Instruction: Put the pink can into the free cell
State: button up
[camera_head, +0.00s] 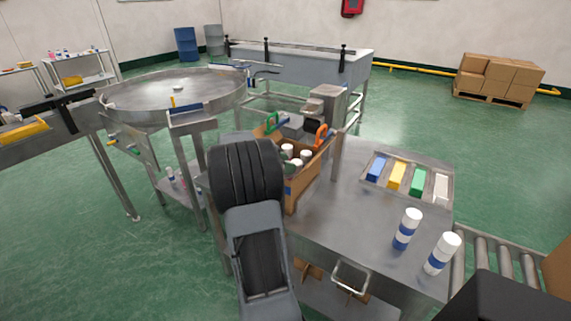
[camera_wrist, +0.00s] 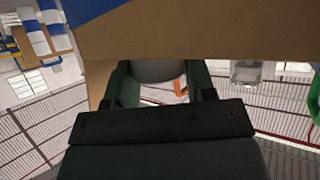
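In the head view, an open cardboard box (camera_head: 313,172) stands on the steel table behind my arm. Several white-topped cans (camera_head: 305,157) stand in it. My arm hides part of the box, so I cannot make out a free cell. My gripper is hidden in the head view. In the wrist view, the fingers of my gripper (camera_wrist: 160,85) are apart, with a grey-white rounded thing (camera_wrist: 156,70) between them. I cannot tell whether they grip it or whether it is the pink can. No pink body shows there. A cardboard wall (camera_wrist: 190,30) is close to the fingers.
Two white-and-blue cans (camera_head: 407,229) (camera_head: 441,254) stand on the table at the right. A tray (camera_head: 410,163) holds blue, yellow, green and white blocks. A round steel turntable (camera_head: 150,95) is at the left. Orange (camera_head: 322,135) and green (camera_head: 272,122) handles rise by the box.

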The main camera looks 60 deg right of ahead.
jog(key=o, duration=0.4)
jog(key=shift+o, duration=0.2)
jog(key=p+v, duration=0.1)
jog(key=v, duration=1.2)
jog(key=shift+w+a+r, duration=0.2)
jog(key=shift+w+a, duration=0.05)
